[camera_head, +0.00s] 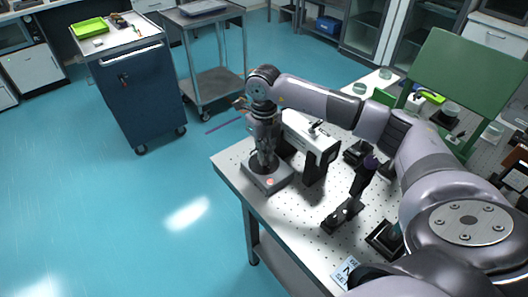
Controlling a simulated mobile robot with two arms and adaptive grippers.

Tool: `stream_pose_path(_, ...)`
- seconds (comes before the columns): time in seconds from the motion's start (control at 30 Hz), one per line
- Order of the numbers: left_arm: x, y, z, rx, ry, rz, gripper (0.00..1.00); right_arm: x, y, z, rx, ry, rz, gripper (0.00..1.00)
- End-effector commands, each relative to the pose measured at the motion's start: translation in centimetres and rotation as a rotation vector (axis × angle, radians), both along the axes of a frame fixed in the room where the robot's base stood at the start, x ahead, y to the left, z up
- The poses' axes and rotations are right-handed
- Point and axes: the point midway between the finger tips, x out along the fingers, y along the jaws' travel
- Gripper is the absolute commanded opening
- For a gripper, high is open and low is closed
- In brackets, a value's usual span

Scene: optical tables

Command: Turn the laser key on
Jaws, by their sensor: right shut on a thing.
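The laser's control box (268,182) is a low grey box with a red button on top, near the left corner of the optical table. My right gripper (264,163) points down over the top of this box and is shut. The laser key would be at its fingertips, but it is too small and too hidden by the gripper to make out, and I cannot tell its turn. My left gripper is not in view.
The perforated optical table (285,215) also holds a white and black device (321,150), a dark post mount (343,214) and a green board (464,80). A blue tool cart (142,95) and a grey trolley (213,65) stand behind. The floor at left is clear.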

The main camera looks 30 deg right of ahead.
Motion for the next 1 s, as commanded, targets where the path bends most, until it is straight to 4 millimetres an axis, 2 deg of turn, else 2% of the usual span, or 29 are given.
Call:
stream_pose_path(0.4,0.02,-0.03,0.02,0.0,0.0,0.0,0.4,0.21,-0.11,0.29,0.001,-0.008,-0.012,0.0)
stream_pose_path(0.43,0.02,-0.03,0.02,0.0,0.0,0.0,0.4,0.22,-0.1,0.29,0.001,-0.008,-0.012,0.08)
stream_pose_path(0.7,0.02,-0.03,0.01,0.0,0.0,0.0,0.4,0.11,-0.05,0.14,0.0,-0.004,-0.009,0.26)
stream_pose_path(1.0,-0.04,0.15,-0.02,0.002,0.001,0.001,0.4,0.06,-0.02,0.11,0.0,-0.002,-0.008,0.27)
